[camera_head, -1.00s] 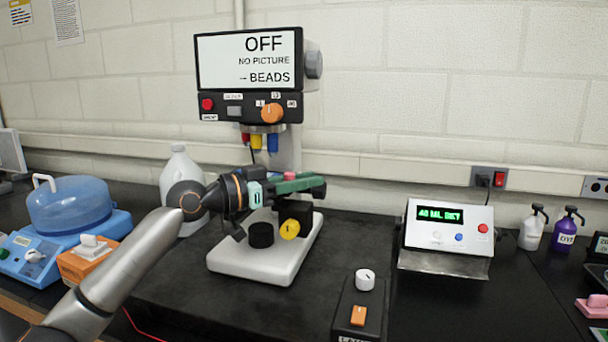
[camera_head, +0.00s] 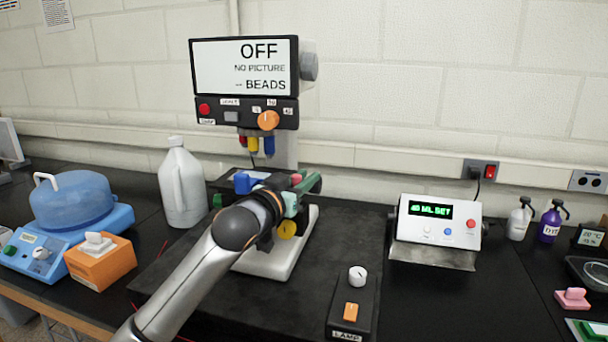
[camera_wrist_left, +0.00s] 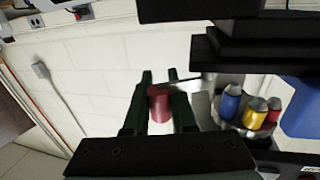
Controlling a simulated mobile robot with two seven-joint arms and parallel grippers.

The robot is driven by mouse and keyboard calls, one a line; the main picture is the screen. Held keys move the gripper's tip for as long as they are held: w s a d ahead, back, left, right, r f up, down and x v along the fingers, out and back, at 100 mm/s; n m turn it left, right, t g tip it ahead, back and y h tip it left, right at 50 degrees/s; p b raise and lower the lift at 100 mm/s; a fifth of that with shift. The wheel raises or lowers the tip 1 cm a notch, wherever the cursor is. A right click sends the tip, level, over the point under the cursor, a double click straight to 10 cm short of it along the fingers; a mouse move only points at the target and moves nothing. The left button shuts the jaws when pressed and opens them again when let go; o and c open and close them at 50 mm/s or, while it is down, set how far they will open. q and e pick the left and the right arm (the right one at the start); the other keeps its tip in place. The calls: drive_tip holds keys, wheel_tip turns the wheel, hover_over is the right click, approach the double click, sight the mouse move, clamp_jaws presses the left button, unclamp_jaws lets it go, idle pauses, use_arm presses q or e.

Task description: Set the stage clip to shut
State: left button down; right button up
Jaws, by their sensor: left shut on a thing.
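The microscope-like instrument has a screen (camera_head: 247,66) reading OFF, NO PICTURE, BEADS, and a white base (camera_head: 268,262). My left gripper (camera_head: 303,183) is over its stage, and the arm hides most of the stage. In the left wrist view, the dark green fingers of my left gripper (camera_wrist_left: 160,80) are closed around a red cylindrical knob (camera_wrist_left: 159,104), which seems to belong to the stage clip. A thin metal bar runs beside it. The knob shows in the head view as a pinkish-red spot (camera_head: 296,179). Whether the clip is open or shut cannot be told.
Blue, yellow and red objectives (camera_wrist_left: 231,102) hang close to the gripper. A yellow knob (camera_head: 287,230) is below my wrist. A white jug (camera_head: 183,185) stands left of the instrument. A lamp box (camera_head: 352,308) is in front and a meter (camera_head: 437,222) to the right.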

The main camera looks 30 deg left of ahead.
use_arm(q)
drive_tip(key=n+y, duration=0.1)
drive_tip(key=w+n+y, duration=0.1)
drive_tip(key=y, duration=0.1)
drive_tip(key=shift+a, duration=0.15)
drive_tip(key=shift+w+a+n+g+y, duration=0.15)
drive_tip(key=shift+a+n+g+y, duration=0.2)
drive_tip(key=shift+n+y, duration=0.55)
drive_tip(key=shift+w+a+n+g+y, duration=0.15)
drive_tip(key=shift+n+g+y, duration=0.35)
drive_tip(key=shift+y, duration=0.7)
drive_tip(key=c, duration=0.7)
unclamp_jaws()
drive_tip(key=b+v, duration=0.1)
drive_tip(key=v, duration=1.1)
drive_tip(key=shift+s+d+b, duration=0.15)
drive_tip(key=shift+s+b, duration=0.05)
drive_tip(key=shift+b, duration=0.15)
